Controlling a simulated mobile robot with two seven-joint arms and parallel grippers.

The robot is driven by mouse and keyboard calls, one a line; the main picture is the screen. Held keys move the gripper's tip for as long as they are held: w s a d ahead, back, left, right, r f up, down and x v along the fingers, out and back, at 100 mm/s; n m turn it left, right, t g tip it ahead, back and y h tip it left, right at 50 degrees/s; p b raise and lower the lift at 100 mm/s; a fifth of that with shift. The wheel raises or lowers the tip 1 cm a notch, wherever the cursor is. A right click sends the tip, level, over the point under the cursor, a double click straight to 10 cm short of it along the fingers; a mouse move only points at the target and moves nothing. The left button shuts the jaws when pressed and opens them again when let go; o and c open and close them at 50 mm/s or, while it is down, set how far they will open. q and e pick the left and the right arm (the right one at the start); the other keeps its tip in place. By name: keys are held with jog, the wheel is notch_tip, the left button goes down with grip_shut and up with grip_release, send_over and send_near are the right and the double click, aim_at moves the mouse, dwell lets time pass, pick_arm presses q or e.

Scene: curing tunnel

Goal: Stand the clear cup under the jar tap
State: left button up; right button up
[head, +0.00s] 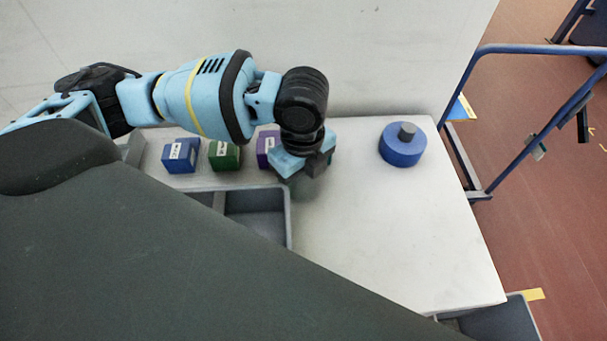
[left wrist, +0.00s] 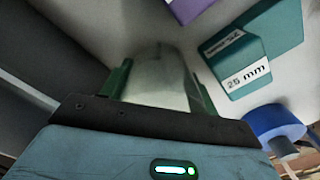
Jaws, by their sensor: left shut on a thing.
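My left gripper (head: 306,172) points down over the white table, just right of the labelled blocks. In the left wrist view its green fingers (left wrist: 160,88) are shut on a clear, greyish see-through cup (left wrist: 160,70), one finger on each side. In the head view the cup is mostly hidden under the gripper, and I cannot tell whether it touches the table. A round blue body with a grey knob (head: 402,150) stands apart to the right; it also shows in the left wrist view (left wrist: 272,123). I cannot make out a tap on it. My right gripper is not in view.
Blue (head: 180,157), green (head: 224,156) and purple (head: 266,147) labelled blocks stand along the back. A teal block marked 25 mm (left wrist: 245,62) is close beside the gripper. A grey tray (head: 289,220) lies in front. The table's right half (head: 400,230) is mostly clear. A blue rail frame (head: 465,100) stands beyond.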

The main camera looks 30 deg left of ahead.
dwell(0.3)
pick_arm(q)
jog(key=o, duration=0.7)
jog(key=shift+f, duration=0.1)
jog(key=shift+c, duration=0.2)
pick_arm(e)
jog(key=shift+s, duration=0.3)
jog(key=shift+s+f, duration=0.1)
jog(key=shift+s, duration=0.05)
pick_arm(q)
notch_tip(320, 180, up, 11)
jog(key=shift+r+p, duration=0.1)
jog(key=shift+p, duration=0.75)
jog(key=shift+r, duration=0.6)
jog(key=shift+c, duration=0.2)
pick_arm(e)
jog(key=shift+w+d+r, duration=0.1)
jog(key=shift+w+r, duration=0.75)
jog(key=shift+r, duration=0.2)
